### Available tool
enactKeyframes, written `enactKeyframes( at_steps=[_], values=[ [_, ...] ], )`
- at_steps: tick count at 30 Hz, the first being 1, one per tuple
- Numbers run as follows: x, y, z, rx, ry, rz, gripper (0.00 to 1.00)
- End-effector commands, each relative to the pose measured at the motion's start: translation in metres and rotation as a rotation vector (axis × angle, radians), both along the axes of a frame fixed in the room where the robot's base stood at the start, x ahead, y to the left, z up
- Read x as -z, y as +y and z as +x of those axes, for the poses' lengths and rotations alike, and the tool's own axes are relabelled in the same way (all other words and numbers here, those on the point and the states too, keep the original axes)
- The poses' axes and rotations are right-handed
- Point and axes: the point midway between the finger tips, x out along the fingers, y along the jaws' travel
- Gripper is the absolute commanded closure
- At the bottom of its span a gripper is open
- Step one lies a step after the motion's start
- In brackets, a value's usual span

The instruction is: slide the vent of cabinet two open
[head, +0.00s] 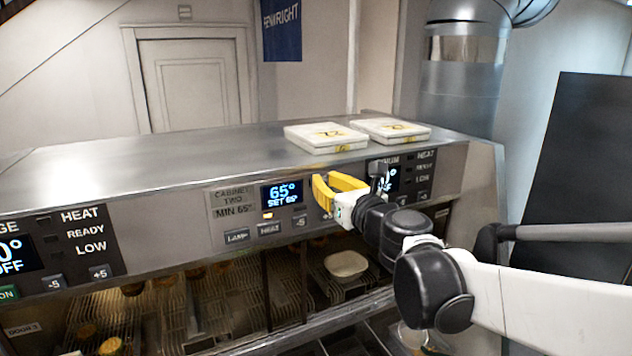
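The cabinet two panel (232,203) is on the front of the long steel unit, with a label reading "CABINET TWO MIN 65°". Its display (282,193) reads 65°, set 65°, and buttons marked LAMP and HEAT are below. My gripper (326,177) has yellow fingers that look spread apart, with no object visible between them. It is in front of the panel, just right of the display, and covers part of the buttons. Whether it touches the panel cannot be told. I cannot make out the vent or its position; my gripper and wrist hide part of this area.
Two white lidded boxes (325,137) (391,130) rest on the steel top (150,160). Below the panel is a glazed cabinet with wire racks and a pale bowl (346,264). A dark panel (580,170) and metal duct (462,80) stand at right. The left part of the top is clear.

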Motion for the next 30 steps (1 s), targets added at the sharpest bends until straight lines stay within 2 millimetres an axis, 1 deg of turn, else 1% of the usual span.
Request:
enactKeyframes(
  at_steps=[10,11,16,18,21,28,29,30],
  values=[
    [0.0,-0.002,0.001,0.0,0.0,0.0,1.0],
    [0.0,-0.004,0.002,0.001,0.0,0.0,1.0],
    [0.001,-0.031,0.014,0.004,0.0,0.001,1.0],
    [0.0,-0.038,0.016,0.002,0.0,0.001,1.0],
    [0.0,-0.042,0.018,0.001,0.0,0.001,1.0],
    [-0.001,-0.042,0.018,0.002,0.0,0.001,1.0],
    [-0.001,-0.042,0.018,0.002,0.0,0.001,0.77],
    [-0.001,-0.042,0.018,0.002,0.0,0.001,0.65]
  ],
)
